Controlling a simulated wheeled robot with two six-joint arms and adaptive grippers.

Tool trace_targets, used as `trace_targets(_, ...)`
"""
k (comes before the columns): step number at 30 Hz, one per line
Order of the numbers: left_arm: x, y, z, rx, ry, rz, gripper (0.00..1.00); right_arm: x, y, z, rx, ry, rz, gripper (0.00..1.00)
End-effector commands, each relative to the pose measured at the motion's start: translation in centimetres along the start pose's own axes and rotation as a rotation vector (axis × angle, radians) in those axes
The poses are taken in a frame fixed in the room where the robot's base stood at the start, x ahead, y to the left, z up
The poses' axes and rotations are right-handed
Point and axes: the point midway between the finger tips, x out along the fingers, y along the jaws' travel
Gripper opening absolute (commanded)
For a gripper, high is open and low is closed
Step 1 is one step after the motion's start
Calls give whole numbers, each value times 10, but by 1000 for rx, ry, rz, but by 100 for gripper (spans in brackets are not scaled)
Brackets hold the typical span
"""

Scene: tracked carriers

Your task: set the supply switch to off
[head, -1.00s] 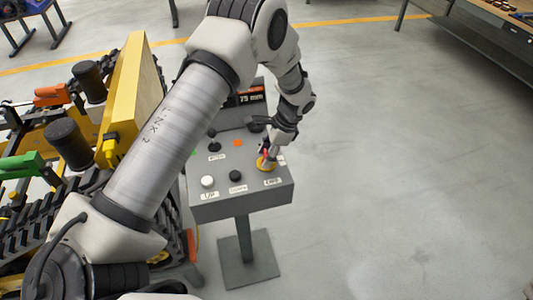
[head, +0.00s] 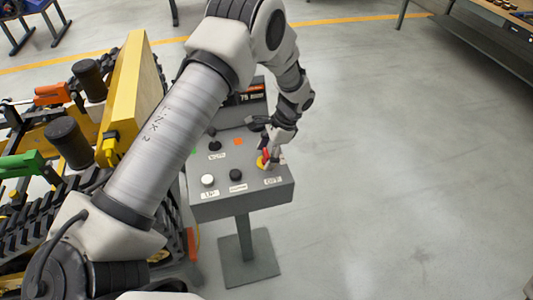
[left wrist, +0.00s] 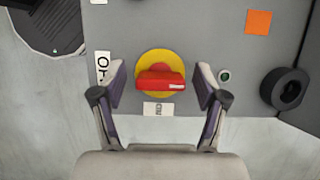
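The supply switch (left wrist: 160,80) is a red bar handle on a round yellow plate. It also shows in the head view (head: 263,162), partly covered by my gripper, near the right front corner of the grey control box. In the left wrist view the bar lies crosswise, with a white mark at its right end. An OFF label (left wrist: 102,67) is at the left of the plate and another label (left wrist: 158,109), seemingly ON, is below it. My left gripper (left wrist: 160,82) is open, one finger on each side of the handle, with gaps visible on both sides.
A yellow tracked carrier (head: 137,90) stands close on the left. The floor at the right is clear.

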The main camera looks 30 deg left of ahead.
Motion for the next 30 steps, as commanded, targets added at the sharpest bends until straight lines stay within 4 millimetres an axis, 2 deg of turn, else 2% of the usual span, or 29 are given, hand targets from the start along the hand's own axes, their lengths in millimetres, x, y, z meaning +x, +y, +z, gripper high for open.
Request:
trace_targets(5, -4, -1, 0, 0, 2, -2, 73, 0, 0, 0, 0, 0, 0, 40)
trace_targets(8, -15, -1, -1, -1, 3, -4, 73, 0, 0, 0, 0, 0, 0, 40)
trace_targets(18, -97, -1, -1, 0, 3, -3, 73, 0, 0, 0, 0, 0, 0, 40)
trace_targets(21, -112, -1, -1, -1, 2, -2, 73, 0, 0, 0, 0, 0, 0, 40)
trace_targets(24, -119, 0, 0, 0, 0, 0, 73, 0, 0, 0, 0, 0, 0, 40)
trace_targets(30, -120, 0, 0, 0, 0, 1, 73, 0, 0, 0, 0, 0, 0, 40)
